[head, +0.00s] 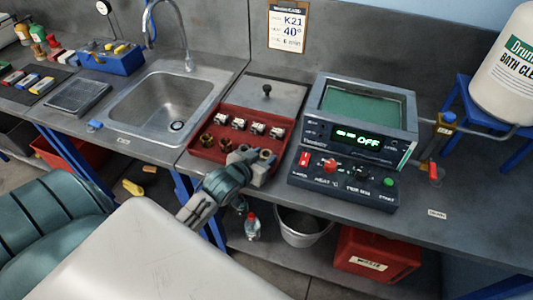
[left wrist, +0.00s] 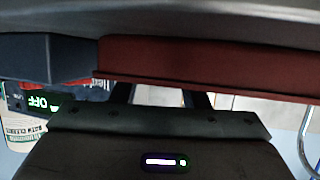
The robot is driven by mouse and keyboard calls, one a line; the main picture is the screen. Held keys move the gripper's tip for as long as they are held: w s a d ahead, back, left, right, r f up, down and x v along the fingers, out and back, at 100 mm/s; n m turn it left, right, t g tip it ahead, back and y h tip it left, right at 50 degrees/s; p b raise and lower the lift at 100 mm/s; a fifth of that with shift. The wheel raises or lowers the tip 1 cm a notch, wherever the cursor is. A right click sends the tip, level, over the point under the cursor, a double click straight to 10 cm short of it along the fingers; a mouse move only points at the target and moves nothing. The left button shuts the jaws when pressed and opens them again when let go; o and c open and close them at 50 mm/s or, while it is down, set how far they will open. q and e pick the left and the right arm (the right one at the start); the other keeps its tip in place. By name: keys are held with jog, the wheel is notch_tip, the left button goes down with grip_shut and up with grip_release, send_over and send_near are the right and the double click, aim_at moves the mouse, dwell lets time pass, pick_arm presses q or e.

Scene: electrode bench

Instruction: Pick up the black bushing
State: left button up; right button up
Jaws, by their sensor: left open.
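The red tray (head: 203,155) sits on the bench between the sink and the control unit. It holds two brown, ring-like bushings (head: 207,141) at its left front and a row of pale parts with dark tops (head: 238,124) behind them. I cannot make out a clearly black bushing; one may be hidden behind my gripper. My left gripper (head: 258,159) is open at the tray's front right edge, and I see nothing held in it. In the left wrist view the red tray wall (left wrist: 200,62) crosses above the dark fingers. My right gripper is out of view.
The control unit (head: 355,140) with an OFF display stands close to the right of the tray. The sink (head: 165,105) is to the left. A flat grey plate with a knob (head: 266,91) is behind the tray. A grey bucket (head: 303,232) is below the bench.

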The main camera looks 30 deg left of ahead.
pick_arm(q)
jog(key=shift+w+f, duration=0.15)
jog(key=shift+w, duration=0.1)
jog(key=c, duration=0.7)
jog(key=shift+c, duration=0.2)
